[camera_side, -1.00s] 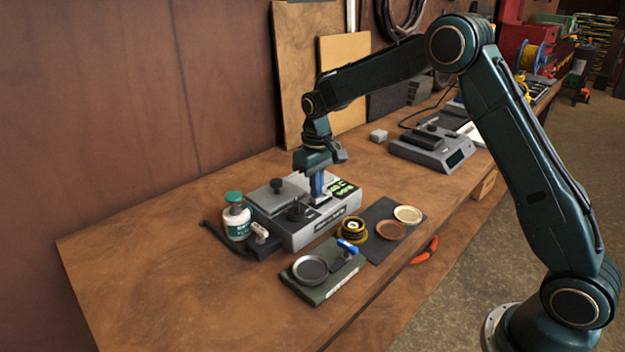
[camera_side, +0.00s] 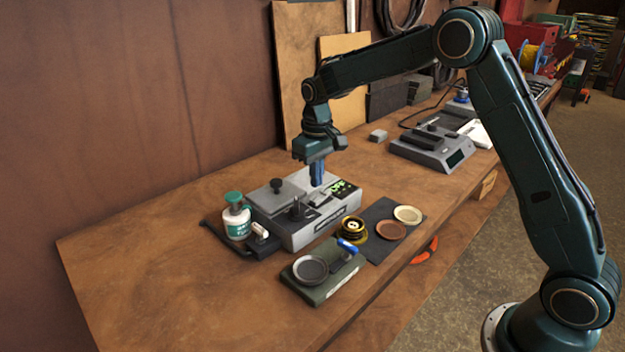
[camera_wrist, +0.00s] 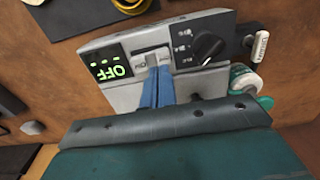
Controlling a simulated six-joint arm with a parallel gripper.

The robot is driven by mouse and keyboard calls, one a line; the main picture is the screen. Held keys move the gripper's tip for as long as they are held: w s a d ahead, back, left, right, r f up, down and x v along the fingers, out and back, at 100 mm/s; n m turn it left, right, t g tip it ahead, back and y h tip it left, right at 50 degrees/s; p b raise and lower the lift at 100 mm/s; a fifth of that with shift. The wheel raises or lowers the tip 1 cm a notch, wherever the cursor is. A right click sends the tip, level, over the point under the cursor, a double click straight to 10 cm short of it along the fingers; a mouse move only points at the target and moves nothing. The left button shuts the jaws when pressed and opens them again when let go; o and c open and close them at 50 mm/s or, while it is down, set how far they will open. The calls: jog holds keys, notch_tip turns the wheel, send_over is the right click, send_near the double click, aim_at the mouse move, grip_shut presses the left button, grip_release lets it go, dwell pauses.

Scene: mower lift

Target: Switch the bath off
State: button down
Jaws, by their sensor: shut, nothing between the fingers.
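The bath is a grey box (camera_side: 318,232) on the bench, with a lidded top, a dark knob (camera_side: 297,211) and a small display (camera_side: 342,188). A light switch (camera_wrist: 151,58) sits between the display and the black dial (camera_wrist: 208,45). My gripper (camera_side: 317,184) is shut and empty, its blue fingers just above the bath's top near the switch. In the wrist view the blue fingertips (camera_wrist: 157,75) overlap the switch's lower part; I cannot tell whether they touch it.
A green-capped white bottle (camera_side: 236,217) stands left of the bath. In front are a dish on a green-grey base (camera_side: 335,283), a brass-coloured ring (camera_side: 352,231) and a dark mat (camera_side: 378,253) with two round dishes. Another grey device (camera_side: 433,147) stands behind. The left bench is clear.

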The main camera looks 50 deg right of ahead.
jog(key=shift+r, duration=1.95)
notch_tip(320, 180, up, 16)
jog(key=f, duration=0.1)
send_over(317, 197)
jog(key=shift+r, duration=0.25)
dwell(1.7)
dwell(0.3)
jog(key=s+d, duration=0.3)
jog(key=d, duration=0.4)
jog(key=s+d, duration=0.3)
jog(key=d, duration=0.5)
jog(key=shift+s+d, duration=0.3)
jog(key=shift+s, duration=0.1)
dwell(0.6)
